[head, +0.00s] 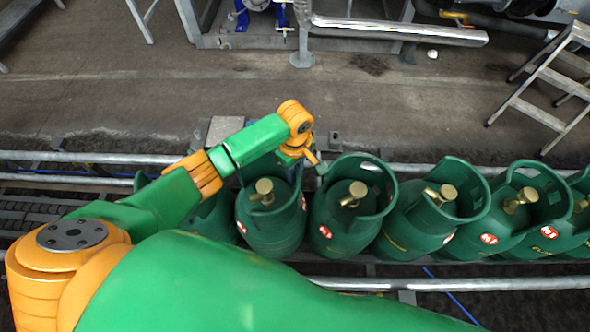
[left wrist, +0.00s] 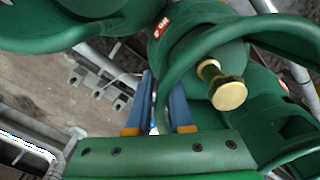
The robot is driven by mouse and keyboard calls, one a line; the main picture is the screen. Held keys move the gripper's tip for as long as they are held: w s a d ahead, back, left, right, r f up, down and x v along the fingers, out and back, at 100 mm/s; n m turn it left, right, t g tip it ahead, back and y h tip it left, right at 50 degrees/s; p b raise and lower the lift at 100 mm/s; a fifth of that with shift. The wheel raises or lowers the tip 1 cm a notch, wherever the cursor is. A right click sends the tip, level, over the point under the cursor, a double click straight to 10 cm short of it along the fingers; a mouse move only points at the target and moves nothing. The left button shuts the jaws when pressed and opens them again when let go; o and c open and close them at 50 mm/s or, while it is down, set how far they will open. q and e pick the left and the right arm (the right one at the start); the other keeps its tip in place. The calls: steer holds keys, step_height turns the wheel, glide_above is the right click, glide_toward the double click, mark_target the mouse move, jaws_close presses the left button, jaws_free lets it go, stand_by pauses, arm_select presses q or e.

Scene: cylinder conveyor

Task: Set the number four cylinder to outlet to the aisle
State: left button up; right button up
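Several green gas cylinders with open collars and brass valves stand in a row along the conveyor in the head view. I see one near the left (head: 255,228), one in the middle (head: 335,228) and one right of it (head: 415,228). My left gripper (head: 308,172) points down between the left and middle collars. In the left wrist view its blue fingers (left wrist: 163,103) are apart, with a green collar rim showing between them. My right gripper is not in view.
Conveyor rails (head: 450,284) run in front of and behind the row. More cylinders (head: 520,225) stand close together to the right. Beyond lies the bare concrete aisle (head: 400,110), with a step ladder (head: 545,85) at the right and a steel pipe (head: 400,32) at the back.

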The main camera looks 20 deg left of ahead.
arm_select(q)
jaws_close()
stand_by(1.1)
